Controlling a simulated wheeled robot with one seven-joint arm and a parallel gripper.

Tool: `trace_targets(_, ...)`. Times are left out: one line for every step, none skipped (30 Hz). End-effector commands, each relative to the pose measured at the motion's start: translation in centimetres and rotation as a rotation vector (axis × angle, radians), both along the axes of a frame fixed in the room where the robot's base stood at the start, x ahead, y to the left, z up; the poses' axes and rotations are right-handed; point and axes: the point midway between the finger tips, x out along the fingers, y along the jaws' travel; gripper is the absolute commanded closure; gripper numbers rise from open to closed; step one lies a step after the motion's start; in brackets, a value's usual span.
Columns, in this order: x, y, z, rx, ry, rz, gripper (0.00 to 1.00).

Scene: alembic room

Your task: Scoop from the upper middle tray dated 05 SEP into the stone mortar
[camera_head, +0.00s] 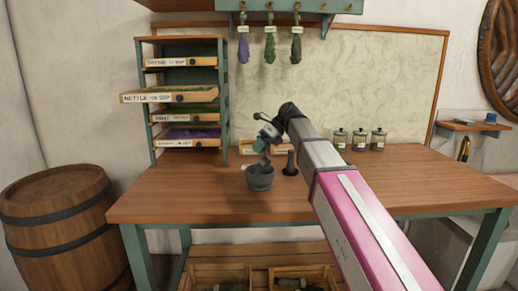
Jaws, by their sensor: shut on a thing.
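The tray rack (222,95) stands at the left end of the bench. Its upper middle tray (170,97), labelled NETTLE with what reads as 05 SEP, is slid partly out and shows green contents. The dark stone mortar (260,181) stands upright on the bench. My gripper (268,142) is above the mortar, shut on a small grey scoop (264,160). The scoop points down at the mortar's mouth. Its load and the mortar's inside are too small to make out.
Other trays, one with purple contents (190,133), sit pushed in. Small labelled boxes (280,147) and a dark stand (290,164) are behind the mortar. Several glass jars (359,140) stand right. Herb bundles (270,48) hang above. A barrel (62,235) stands left.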

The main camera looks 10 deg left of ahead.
Motion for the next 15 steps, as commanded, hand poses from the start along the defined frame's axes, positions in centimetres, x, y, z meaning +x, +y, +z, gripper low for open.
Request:
trace_targets(0.0,0.0,0.0,0.000,0.000,0.000,1.00)
trace_targets(0.0,0.0,0.0,0.000,0.000,0.000,1.00)
trace_targets(0.0,0.0,0.0,0.000,0.000,0.000,1.00)
trace_targets(0.0,0.0,0.0,0.000,0.000,0.000,1.00)
trace_targets(0.0,0.0,0.0,0.000,0.000,0.000,1.00)
trace_targets(0.0,0.0,0.1,0.000,0.000,0.000,1.00)
trace_targets(0.0,0.0,0.2,0.000,0.000,0.000,1.00)
trace_targets(0.0,0.0,0.3,0.000,-0.001,0.001,1.00)
trace_targets(0.0,0.0,0.4,0.000,-0.001,0.001,1.00)
trace_targets(0.0,0.0,0.6,0.001,-0.001,0.000,1.00)
trace_targets(0.0,0.0,0.7,0.001,-0.001,0.000,1.00)
trace_targets(0.0,0.0,0.9,0.001,-0.001,0.000,1.00)
trace_targets(0.0,0.0,1.0,0.001,-0.001,0.000,1.00)
trace_targets(0.0,0.0,1.1,0.001,-0.001,0.000,1.00)
trace_targets(0.0,0.0,1.2,0.001,-0.001,0.000,1.00)
